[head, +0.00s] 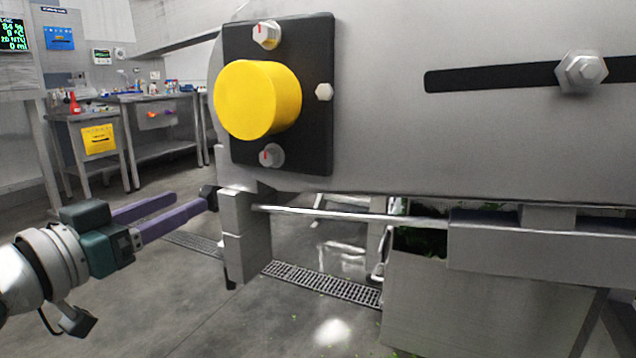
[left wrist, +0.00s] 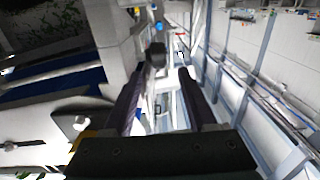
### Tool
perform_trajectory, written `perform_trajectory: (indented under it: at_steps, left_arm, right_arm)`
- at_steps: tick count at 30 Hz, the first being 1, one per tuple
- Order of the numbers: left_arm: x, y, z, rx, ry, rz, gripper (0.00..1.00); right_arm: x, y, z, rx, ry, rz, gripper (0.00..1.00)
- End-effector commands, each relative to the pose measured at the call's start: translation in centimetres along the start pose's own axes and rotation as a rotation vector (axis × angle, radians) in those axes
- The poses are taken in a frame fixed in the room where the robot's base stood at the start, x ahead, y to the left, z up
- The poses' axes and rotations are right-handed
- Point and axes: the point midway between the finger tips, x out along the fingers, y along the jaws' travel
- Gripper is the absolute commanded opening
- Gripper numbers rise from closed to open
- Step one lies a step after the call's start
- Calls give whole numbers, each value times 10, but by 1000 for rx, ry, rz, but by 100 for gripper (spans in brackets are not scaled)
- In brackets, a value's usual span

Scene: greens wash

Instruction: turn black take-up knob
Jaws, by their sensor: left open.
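The black take-up knob (head: 208,193) shows as a small dark shape at the left end of the grey block under the machine, partly hidden by a finger of my left gripper. In the left wrist view the dark knob (left wrist: 156,54) lies ahead, between the lines of the two fingers. My left gripper (head: 190,198) has purple fingers spread apart, pointing right at the knob. It is open and empty, with the tips very close to the knob; I cannot tell whether they touch it. My right gripper is not in view.
Above is the grey machine housing (head: 400,140) with a yellow cylinder (head: 258,98) on a black plate (head: 315,140). A metal rod (head: 350,215) runs right from the block. A steel bin (head: 480,310) stands lower right. The floor (head: 150,310) below the gripper is clear.

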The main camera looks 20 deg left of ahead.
Motion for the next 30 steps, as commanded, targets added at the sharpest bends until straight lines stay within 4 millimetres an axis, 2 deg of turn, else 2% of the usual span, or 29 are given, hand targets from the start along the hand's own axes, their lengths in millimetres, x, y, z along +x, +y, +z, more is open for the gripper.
perform_trajectory:
  at_steps: [6,12,17,25,30]
  left_arm:
    - [38,0,2,1,5,0,57]
    - [60,0,1,0,2,1,57]
    - [67,0,0,0,1,1,57]
    - [68,0,0,0,0,1,57]
    - [68,1,0,0,0,1,38]
  right_arm:
    - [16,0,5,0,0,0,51]
    - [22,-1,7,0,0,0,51]
    - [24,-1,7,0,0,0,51]
    - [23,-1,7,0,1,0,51]
    - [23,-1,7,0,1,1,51]
